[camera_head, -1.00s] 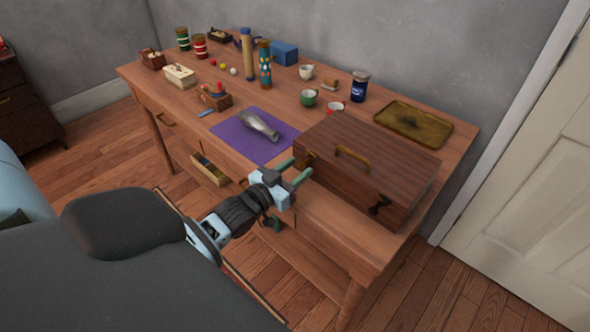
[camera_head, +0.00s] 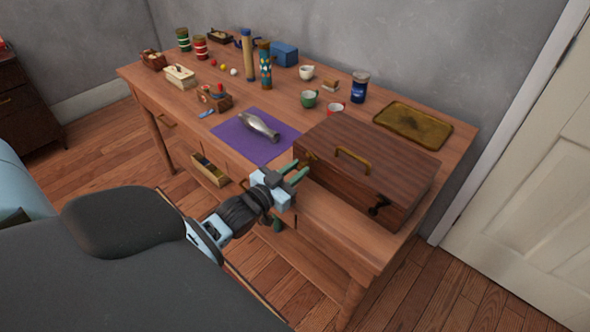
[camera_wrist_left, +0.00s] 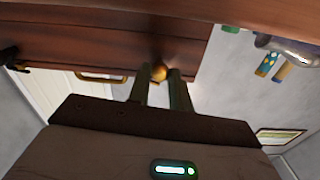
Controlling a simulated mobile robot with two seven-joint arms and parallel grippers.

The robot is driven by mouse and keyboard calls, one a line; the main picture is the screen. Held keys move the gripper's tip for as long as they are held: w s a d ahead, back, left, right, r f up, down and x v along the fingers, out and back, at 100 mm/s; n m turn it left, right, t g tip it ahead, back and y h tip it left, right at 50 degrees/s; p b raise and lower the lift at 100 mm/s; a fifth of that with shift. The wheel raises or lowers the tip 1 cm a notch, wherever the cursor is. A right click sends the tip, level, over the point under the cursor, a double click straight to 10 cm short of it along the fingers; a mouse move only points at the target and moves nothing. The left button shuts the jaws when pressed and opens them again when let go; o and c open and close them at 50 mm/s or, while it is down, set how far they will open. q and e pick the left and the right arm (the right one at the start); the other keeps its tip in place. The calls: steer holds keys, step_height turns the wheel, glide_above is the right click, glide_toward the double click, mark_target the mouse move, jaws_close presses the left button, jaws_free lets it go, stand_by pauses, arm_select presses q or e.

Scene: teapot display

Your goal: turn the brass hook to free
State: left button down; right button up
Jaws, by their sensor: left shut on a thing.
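The wooden case (camera_head: 365,172) stands shut on the table, with a brass handle (camera_head: 353,154) on its lid. The brass hook (camera_head: 309,156) is at the left end of the case's front; its exact turn is too small to tell. My left gripper (camera_head: 296,171) is at that end, its green fingers close together. In the left wrist view the hook (camera_wrist_left: 159,72) shows as a small brass piece between the fingertips (camera_wrist_left: 160,76), which are shut on it. A dark catch (camera_head: 379,206) is at the right end of the front. My right gripper is not in view.
A purple mat (camera_head: 235,137) with a silvery vessel part (camera_head: 259,127) lies left of the case. A brass tray (camera_head: 412,124) and a blue jar (camera_head: 359,87) stand behind it. A small drawer (camera_head: 210,168) stands open below the tabletop.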

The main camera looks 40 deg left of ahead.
arm_select(q)
steer(key=shift+r+m+p, duration=0.15)
steer(key=shift+m+p, duration=0.3)
steer(key=shift+m, duration=0.75)
steer(key=m, duration=0.3)
steer(key=shift+m+p, duration=0.3)
steer(key=shift+p, duration=0.1)
steer(key=m, duration=0.2)
steer(key=shift+m, duration=1.8)
steer(key=c, duration=1.3)
jaws_free()
steer(key=shift+s+a, duration=0.15)
steer(key=shift+s, duration=1.8)
steer(key=shift+s+a, duration=0.15)
steer(key=shift+s, duration=1.8)
